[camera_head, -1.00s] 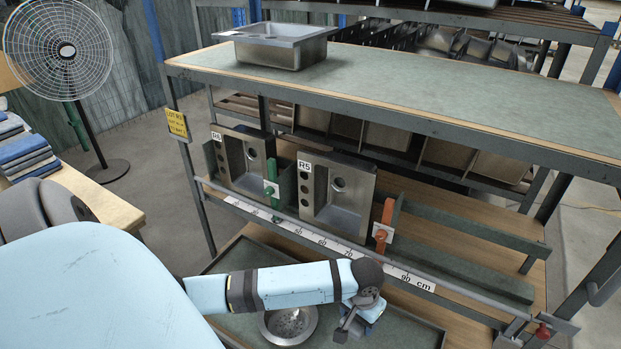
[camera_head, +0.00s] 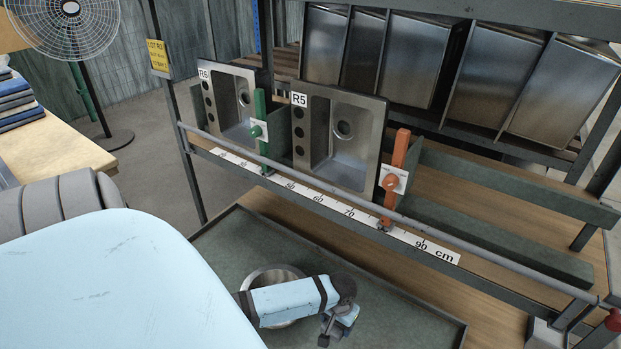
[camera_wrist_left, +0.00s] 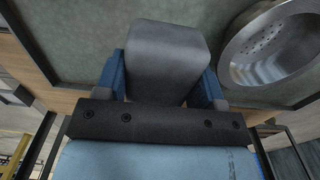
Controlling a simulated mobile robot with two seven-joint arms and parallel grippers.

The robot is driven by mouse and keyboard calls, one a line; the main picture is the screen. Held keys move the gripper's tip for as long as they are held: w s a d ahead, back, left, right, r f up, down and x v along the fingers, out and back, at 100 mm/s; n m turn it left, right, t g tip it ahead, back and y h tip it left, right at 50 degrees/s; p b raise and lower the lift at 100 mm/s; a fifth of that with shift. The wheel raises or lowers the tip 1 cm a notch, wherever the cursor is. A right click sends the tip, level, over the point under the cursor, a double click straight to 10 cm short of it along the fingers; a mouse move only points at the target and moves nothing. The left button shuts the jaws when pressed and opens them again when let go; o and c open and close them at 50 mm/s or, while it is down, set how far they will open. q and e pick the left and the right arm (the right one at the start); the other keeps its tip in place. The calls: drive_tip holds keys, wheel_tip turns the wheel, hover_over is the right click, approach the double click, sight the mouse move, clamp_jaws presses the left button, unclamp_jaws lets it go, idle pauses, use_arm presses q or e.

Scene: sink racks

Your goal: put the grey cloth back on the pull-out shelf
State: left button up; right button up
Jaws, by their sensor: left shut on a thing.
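My left gripper (camera_head: 338,322) is low over the pull-out shelf (camera_head: 222,232), a dark-framed tray with a green-grey mat. In the left wrist view, its two blue fingers (camera_wrist_left: 168,82) are shut on a smooth, dark grey piece, which I take to be the folded grey cloth (camera_wrist_left: 168,50). The mat of the shelf shows beyond it. In the head view the cloth is small and hard to tell from the gripper. Whether it touches the mat is unclear. My right gripper is not in view.
A round metal strainer bowl (camera_head: 272,273) sits on the shelf beside my left gripper, partly covered by my arm. Behind stand sinks R6 (camera_head: 226,108) and R5 (camera_head: 338,140), a green clamp (camera_head: 260,130), an orange clamp (camera_head: 394,178) and the ruler rail (camera_head: 330,202). Bare mat lies around the gripper.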

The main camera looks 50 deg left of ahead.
sight(336, 331)
use_arm(q)
wheel_tip(336, 331, down, 14)
drive_tip(key=b, duration=0.6)
drive_tip(key=shift+f+b, duration=0.2)
drive_tip(key=shift+b, duration=0.1)
drive_tip(key=shift+f, duration=0.45)
wheel_tip(336, 331, down, 4)
drive_tip(key=shift+r+b, duration=0.2)
drive_tip(key=shift+b, duration=1.05)
drive_tip(key=shift+f, duration=0.25)
drive_tip(key=shift+r, duration=0.15)
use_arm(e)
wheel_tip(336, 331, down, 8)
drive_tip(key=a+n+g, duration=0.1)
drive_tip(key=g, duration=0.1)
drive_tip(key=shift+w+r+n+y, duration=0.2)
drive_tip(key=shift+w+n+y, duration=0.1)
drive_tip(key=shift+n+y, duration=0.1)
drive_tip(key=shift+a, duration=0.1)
use_arm(q)
drive_tip(key=o, duration=0.9)
drive_tip(key=shift+f, duration=0.2)
